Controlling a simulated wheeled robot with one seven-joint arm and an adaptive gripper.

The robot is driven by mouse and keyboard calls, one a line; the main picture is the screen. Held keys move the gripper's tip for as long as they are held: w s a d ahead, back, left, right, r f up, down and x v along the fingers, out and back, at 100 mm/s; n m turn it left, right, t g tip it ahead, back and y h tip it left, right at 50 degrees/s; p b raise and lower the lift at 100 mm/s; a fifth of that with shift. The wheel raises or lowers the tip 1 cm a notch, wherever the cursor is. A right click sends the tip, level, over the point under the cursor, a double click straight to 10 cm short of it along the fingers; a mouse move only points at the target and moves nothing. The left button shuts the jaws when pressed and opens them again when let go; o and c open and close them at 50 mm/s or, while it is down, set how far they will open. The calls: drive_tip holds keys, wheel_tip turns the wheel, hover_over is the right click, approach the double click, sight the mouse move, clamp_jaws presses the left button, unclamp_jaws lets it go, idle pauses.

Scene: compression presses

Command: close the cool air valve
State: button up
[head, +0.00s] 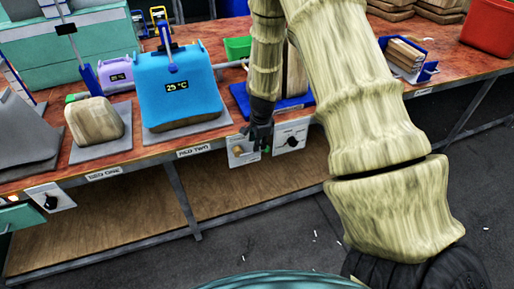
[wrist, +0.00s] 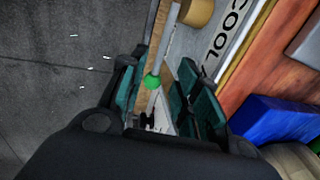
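The cool air valve has a brass-coloured body (wrist: 197,12) and a grey lever (wrist: 168,40) with a green ball tip (wrist: 152,82), beside a white plate (wrist: 228,30) reading "COOL". In the head view, the valve's plate (head: 238,160) hangs on the bench front, partly covered by my gripper (head: 260,146). In the wrist view, my gripper (wrist: 162,74) is open, with a dark green-padded finger on each side of the lever. The green ball lies between the fingers in the picture, with gaps showing on both sides. I cannot tell its exact depth between them.
A black-knobbed control plate (head: 291,138) is just right of the valve. Above is the wooden bench (head: 150,150) with a blue press (head: 180,88) reading 25 °C and a blue tray (head: 240,100). The bench edge is close to my gripper.

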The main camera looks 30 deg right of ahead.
drive_tip(key=shift+w+d+f+p, duration=0.1)
drive_tip(key=shift+w+f+p, duration=0.15)
drive_tip(key=shift+f, duration=1.05)
drive_tip(key=shift+w+f+p, duration=0.1)
drive_tip(key=shift+w+f, duration=0.15)
drive_tip(key=shift+f, duration=1.05)
drive_tip(key=shift+c, duration=0.5)
clamp_jaws()
